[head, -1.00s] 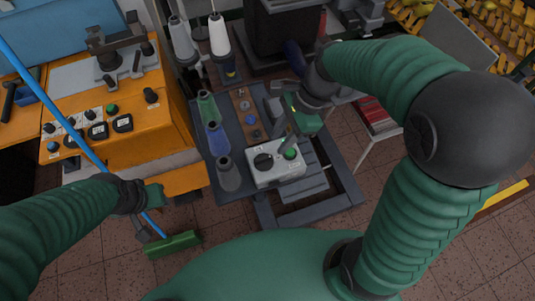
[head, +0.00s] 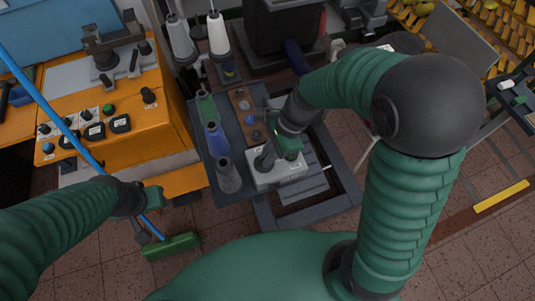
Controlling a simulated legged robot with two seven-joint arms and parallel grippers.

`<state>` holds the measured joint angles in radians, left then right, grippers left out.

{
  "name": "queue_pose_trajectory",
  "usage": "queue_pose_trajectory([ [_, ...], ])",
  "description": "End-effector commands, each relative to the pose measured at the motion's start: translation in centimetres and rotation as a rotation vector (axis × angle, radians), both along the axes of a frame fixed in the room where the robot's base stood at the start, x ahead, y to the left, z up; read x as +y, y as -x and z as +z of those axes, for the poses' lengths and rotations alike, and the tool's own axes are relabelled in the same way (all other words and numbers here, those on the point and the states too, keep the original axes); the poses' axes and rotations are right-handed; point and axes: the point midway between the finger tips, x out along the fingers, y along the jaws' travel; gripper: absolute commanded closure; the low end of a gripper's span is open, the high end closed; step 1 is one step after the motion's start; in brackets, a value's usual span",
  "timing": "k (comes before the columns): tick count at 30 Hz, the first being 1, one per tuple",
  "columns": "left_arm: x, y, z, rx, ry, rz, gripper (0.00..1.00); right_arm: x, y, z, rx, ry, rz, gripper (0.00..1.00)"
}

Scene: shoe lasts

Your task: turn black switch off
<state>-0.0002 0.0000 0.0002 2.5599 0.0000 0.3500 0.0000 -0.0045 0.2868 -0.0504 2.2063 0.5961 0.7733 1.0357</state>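A light grey control box (head: 285,176) stands on the dark grey machine table in the middle of the head view. Its black switch, on the left of the top face, is now mostly hidden by my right gripper (head: 266,158). That gripper comes down from the upper right, with its dark fingers over the switch area. Whether it touches the switch, and how far its fingers are apart, I cannot tell. The green button on the box is also covered.
Green, blue and grey thread cones (head: 228,175) stand just left of the box. An orange machine (head: 130,130) with knobs is further left. A broom with a blue handle and green head (head: 171,246) stands near my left gripper.

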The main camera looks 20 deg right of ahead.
Motion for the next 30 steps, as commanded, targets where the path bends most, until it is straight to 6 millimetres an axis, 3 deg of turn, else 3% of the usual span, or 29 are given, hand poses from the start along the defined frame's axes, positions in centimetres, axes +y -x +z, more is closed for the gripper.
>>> queue_pose_trajectory([
  [17,0.0,0.0,0.6,0.0,0.0,0.0,0.64,0.4,-0.1,0.3,0.002,-0.006,0.041,1.0],
  [30,0.0,0.0,4.1,0.0,0.0,0.0,0.64,0.6,-0.2,0.6,0.003,-0.007,0.348,1.0],
])
